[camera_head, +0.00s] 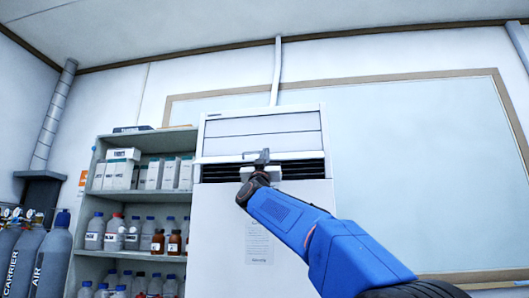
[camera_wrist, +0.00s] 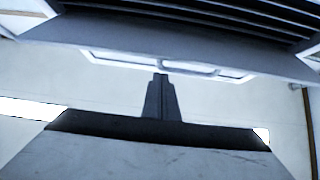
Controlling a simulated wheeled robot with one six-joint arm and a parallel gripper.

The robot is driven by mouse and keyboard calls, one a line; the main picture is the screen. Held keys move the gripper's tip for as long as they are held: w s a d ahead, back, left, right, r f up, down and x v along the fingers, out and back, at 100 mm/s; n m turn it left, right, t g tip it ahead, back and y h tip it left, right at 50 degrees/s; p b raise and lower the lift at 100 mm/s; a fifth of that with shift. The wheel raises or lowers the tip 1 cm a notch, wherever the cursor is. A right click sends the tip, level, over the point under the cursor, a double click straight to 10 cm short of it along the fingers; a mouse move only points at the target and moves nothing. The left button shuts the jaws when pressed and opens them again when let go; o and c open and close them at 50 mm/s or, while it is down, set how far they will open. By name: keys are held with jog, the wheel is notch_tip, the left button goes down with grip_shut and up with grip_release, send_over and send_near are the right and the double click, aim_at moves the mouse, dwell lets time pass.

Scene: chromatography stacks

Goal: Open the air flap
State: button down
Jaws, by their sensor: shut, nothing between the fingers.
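The air flap (camera_head: 225,157) appears as a pale strip at the lower edge of the front panel on a tall white air unit (camera_head: 215,215). Dark louvres (camera_head: 308,169) show just below it. My gripper (camera_head: 262,157) is in front of the strip and hides part of it. In the wrist view my gripper (camera_wrist: 160,78) has its fingers together and empty. Their tips are at a pale handle-like strip (camera_wrist: 110,58), below a grey band (camera_wrist: 60,32) and dark slats (camera_wrist: 240,20). I cannot tell whether the tips touch it.
An open shelf (camera_head: 140,207) with boxes and several bottles stands left of the unit. Gas cylinders (camera_head: 52,262) stand at the far left. A large framed board (camera_head: 430,150) covers the wall to the right. The space before the board is clear apart from my blue arm.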

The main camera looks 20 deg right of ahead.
jog(key=shift+w+d+f, duration=0.15)
jog(key=shift+w+f, duration=0.05)
jog(key=shift+f, duration=0.25)
jog(key=shift+w+d+f, duration=0.1)
jog(key=shift+w+f, duration=0.1)
jog(key=shift+f, duration=0.25)
jog(key=shift+w+d+f, duration=0.2)
jog(key=shift+w+f, duration=0.15)
jog(key=shift+f, duration=0.35)
